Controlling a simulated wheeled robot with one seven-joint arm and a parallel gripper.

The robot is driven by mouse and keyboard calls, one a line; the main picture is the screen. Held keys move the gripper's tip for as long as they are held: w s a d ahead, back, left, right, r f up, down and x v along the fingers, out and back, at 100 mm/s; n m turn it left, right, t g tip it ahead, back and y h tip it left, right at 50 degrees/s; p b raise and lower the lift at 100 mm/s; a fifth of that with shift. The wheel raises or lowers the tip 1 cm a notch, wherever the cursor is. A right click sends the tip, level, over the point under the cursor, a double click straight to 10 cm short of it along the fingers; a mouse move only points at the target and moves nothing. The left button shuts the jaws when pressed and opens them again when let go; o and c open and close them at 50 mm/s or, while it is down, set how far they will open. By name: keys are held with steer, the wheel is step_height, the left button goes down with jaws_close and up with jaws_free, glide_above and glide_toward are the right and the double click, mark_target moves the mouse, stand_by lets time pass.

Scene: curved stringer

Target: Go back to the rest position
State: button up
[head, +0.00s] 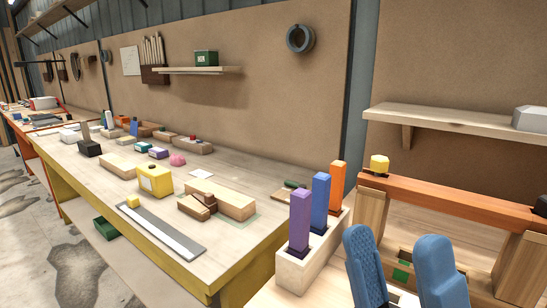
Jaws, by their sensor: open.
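My gripper (394,240) shows at the lower right as two blue padded fingers, pointing up and standing apart. It is open, with nothing held between the fingers. A wooden frame with a reddish-orange beam (455,201) across two wooden posts stands behind it and to its right. A small green piece (401,272) shows low down between the fingers. A pale wooden holder (291,271) with upright purple (300,217), blue (320,200) and orange (337,186) pegs stands to the left of the fingers. The lower part of my gripper is cut off by the frame.
A yellow knob (379,164) sits on the beam's left end. A long workbench (250,183) with a yellow front edge runs away to the left, carrying wooden blocks, a yellow box (155,180) and a grey flat bar (162,232). A shelf (450,119) hangs at right. Floor shows lower left.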

steer(key=s+d+f+m+g+h, duration=0.2)
steer(key=s+d+f+m+h, duration=0.15)
steer(key=f+m+h, duration=0.55)
steer(key=s+d+f+m+g+h, duration=0.1)
steer(key=s+d+f+m+h, duration=0.2)
steer(key=s+f+m+h, duration=0.5)
steer(key=s+d+f+m+g, duration=0.3)
steer(key=s+m+g, duration=0.1)
steer(key=s, duration=0.2)
steer(key=s+d+f+m+g, duration=0.2)
steer(key=s+f+m+g, duration=0.2)
steer(key=s, duration=0.2)
steer(key=shift+d+f+m+y, duration=0.15)
steer(key=shift+d+m+y, duration=0.25)
steer(key=shift+w, duration=0.1)
